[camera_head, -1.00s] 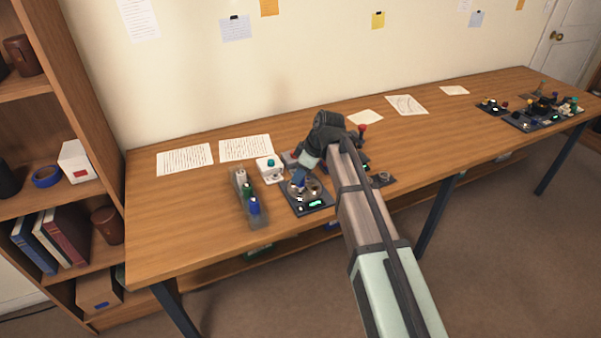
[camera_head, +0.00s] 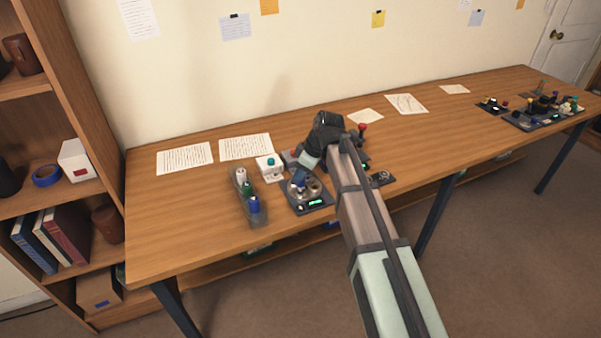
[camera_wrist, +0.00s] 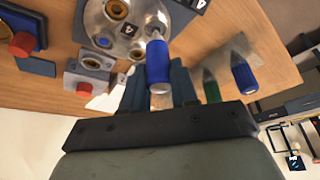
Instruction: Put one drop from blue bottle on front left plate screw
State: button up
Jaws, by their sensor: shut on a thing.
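My gripper (camera_wrist: 158,90) is shut on a blue bottle (camera_wrist: 159,70), between its two dark blue fingers. The bottle's pale nozzle points at the round grey metal plate (camera_wrist: 125,28). In the wrist view its tip overlaps the plate near the rim; I cannot tell whether it touches. Which screw lies under the tip is unclear.
A clear rack (camera_head: 262,221) left of the plate holds white, green and another blue bottle (camera_head: 254,205). A white block with a teal knob (camera_head: 269,168) stands behind. Papers (camera_head: 185,159) lie at the back. The table front left is clear.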

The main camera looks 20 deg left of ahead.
jog(key=shift+f, duration=0.5)
dwell(0.4)
jog(key=shift+r, duration=0.1)
dwell(0.4)
jog(key=shift+r, duration=2.95)
